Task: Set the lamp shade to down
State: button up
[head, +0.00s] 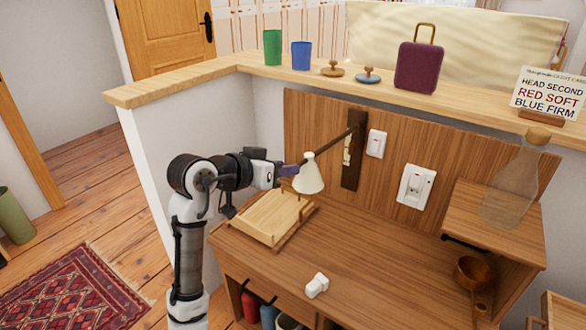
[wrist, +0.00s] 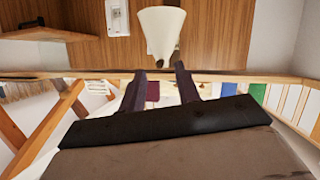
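The lamp has a white cone-shaped shade (head: 308,177) at the end of a dark arm (head: 331,144) that runs from a dark wooden wall plate (head: 352,165). The shade hangs with its narrow end up and its wide end low, slightly tilted. My gripper (head: 291,170) is just left of the shade's narrow upper part. In the wrist view, which looks upside down, my gripper (wrist: 160,72) has its two dark fingers apart, with a gap between them. The shade (wrist: 162,32) lies just beyond the fingertips; I cannot tell whether they touch it.
A wooden tray (head: 268,222) lies on the desk below my gripper. A small white object (head: 317,285) is on the desk. Wall switches (head: 415,187) are right of the lamp. A bottle (head: 515,185) stands on a raised shelf. Cups and a purple case (head: 419,68) stand on the ledge.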

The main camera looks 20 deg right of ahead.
jog(key=v, duration=0.9)
jog(key=shift+b, duration=0.35)
jog(key=shift+a+r, duration=0.15)
